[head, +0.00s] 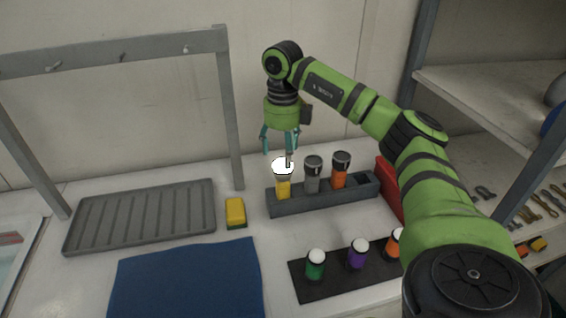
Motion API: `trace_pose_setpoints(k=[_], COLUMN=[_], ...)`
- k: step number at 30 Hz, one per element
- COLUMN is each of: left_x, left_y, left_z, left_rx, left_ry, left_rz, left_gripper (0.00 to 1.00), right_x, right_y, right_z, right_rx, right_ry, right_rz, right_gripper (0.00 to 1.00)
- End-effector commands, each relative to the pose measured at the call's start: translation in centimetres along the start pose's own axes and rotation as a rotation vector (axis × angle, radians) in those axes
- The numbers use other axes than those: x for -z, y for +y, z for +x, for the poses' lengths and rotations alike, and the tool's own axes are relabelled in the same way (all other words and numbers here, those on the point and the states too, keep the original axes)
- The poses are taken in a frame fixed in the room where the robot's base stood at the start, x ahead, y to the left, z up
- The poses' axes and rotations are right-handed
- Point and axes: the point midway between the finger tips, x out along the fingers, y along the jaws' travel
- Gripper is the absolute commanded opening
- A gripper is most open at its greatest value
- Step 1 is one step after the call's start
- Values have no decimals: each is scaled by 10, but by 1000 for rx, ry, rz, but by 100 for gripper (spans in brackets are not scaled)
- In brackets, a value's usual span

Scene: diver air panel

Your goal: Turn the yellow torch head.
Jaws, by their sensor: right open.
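The yellow torch (283,189) stands upright in the leftmost place of a grey rack (318,202). Its head (282,168) shows bright white, as if lit. A grey torch (312,180) and an orange torch (340,175), both with dark heads, stand to its right in the same rack. My right gripper (279,153) points down directly over the yellow torch's head, with its teal fingers apart. One fingertip overlaps the white head in the picture; I cannot tell whether it touches. My left gripper is not in view.
A black strip (327,286) with green, purple and orange white-topped items lies in front. A red object (389,186) stands right of the rack.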

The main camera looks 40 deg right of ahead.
Motion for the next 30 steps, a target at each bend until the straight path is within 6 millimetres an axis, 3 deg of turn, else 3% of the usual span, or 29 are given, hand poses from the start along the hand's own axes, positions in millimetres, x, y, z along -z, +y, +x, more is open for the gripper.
trace_pose_setpoints(k=[4, 10, 30], left_x=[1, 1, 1], left_y=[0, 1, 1], left_z=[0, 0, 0], left_rx=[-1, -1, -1], left_ry=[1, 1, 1], left_rz=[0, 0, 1], left_gripper=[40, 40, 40], right_x=[-1, 0, 0], right_y=[0, 0, 0], right_z=[-32, -55, -60], right_rx=[-1, -1, 0], right_ry=[-5, 0, 1], right_rz=[0, -1, 0], right_gripper=[70, 70, 70])
